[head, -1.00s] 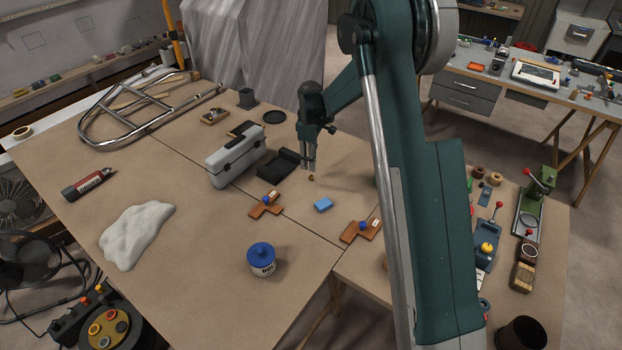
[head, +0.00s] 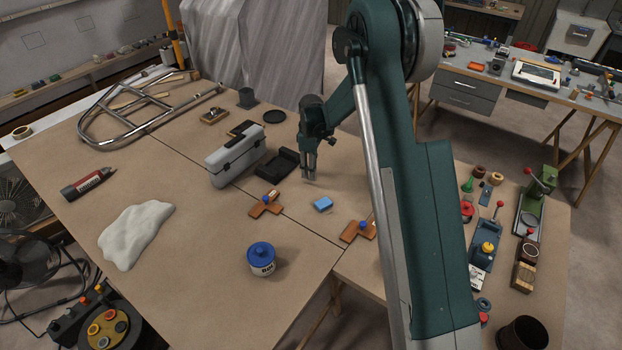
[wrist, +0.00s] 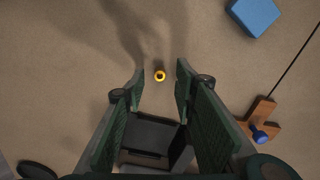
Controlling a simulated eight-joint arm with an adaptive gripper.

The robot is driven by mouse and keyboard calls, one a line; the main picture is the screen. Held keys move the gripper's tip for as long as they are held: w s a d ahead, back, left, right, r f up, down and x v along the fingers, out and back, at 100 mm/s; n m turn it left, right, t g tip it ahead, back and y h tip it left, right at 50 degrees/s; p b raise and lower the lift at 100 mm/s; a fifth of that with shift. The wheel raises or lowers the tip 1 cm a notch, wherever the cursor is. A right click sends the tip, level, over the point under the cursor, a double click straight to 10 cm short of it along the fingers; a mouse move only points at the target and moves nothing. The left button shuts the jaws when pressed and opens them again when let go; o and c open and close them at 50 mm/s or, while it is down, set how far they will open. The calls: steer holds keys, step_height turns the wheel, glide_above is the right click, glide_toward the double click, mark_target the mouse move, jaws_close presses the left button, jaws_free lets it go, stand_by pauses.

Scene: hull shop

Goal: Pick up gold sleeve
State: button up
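The gold sleeve (wrist: 160,75) is a small yellow ring with a dark hole, lying on the brown tabletop in the wrist view. It shows between and just beyond my fingertips, with clear space on both sides. My gripper (wrist: 160,82) is open and empty. In the head view my gripper (head: 311,180) points down with its tips low over the table. The sleeve cannot be made out there, hidden at the fingertips. I cannot tell the exact height of the tips over the table.
A blue block (head: 323,204) lies to the front right. A black tray (head: 277,164) and a grey toolbox (head: 235,157) are left of my gripper. A blue-lidded jar (head: 261,259) stands farther forward.

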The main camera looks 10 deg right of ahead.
steer(key=shift+f, duration=0.95)
steer(key=c, duration=0.9)
